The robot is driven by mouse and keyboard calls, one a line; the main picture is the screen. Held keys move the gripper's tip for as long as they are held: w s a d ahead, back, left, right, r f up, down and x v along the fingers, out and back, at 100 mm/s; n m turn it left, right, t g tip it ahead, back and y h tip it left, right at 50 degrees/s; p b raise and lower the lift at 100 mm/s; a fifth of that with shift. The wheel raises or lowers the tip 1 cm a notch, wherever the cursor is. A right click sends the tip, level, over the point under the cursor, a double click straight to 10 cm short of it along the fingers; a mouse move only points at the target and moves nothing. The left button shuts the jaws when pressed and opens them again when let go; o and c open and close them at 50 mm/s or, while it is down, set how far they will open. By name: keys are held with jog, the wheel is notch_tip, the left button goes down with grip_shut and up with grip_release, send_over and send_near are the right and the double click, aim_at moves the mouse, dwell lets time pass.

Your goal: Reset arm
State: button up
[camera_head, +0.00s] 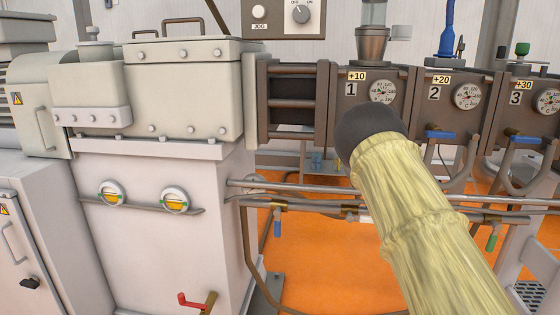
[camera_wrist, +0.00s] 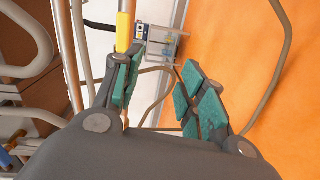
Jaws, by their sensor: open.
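My gripper (camera_wrist: 160,88) shows in the wrist view with its green-padded fingers spread apart. Nothing is between the pads, and the orange floor, a grey hose and pipes show behind them. In the head view my arm, in a pale yellow sleeve with a dark rounded end, rises from the lower right in front of the barrel section marked 1 (camera_head: 345,115). The gripper fingers cannot be made out in that view. The arm hides part of the pipes and barrel behind it.
A large beige gearbox housing (camera_head: 185,90) stands at the left. Barrel sections 2 (camera_head: 450,115) and 3 (camera_head: 515,115) carry gauges and blue-handled valves. Horizontal pipes (camera_head: 300,190) run below them. The orange floor (camera_head: 320,265) looks open beneath. A red-handled valve (camera_head: 193,300) sits low down.

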jog(key=s+a+f+m+g, duration=0.3)
jog(key=s+a+f, duration=0.1)
jog(key=f, duration=0.4)
jog(key=s+a+f+m+g+y, duration=0.1)
jog(key=s+a+f+m+g, duration=0.2)
jog(key=f, duration=0.5)
jog(key=s+a+f+m+g, duration=0.2)
jog(key=s+a+f, duration=0.3)
jog(key=f, duration=0.4)
jog(key=s+a+f+m+g+y, duration=0.25)
jog(key=s+a+f+g, duration=0.2)
jog(key=s+a, duration=0.55)
jog(key=s+a+f+m+g+y, duration=0.2)
jog(key=s+a+f+m+g, duration=0.35)
jog(key=s, duration=0.75)
notch_tip(320, 180, up, 27)
jog(key=a+n+t+p, duration=0.2)
jog(key=p, duration=2.6)
jog(key=shift+w+a+h, duration=0.25)
jog(key=shift+w+h, duration=0.05)
jog(key=shift+h, duration=0.05)
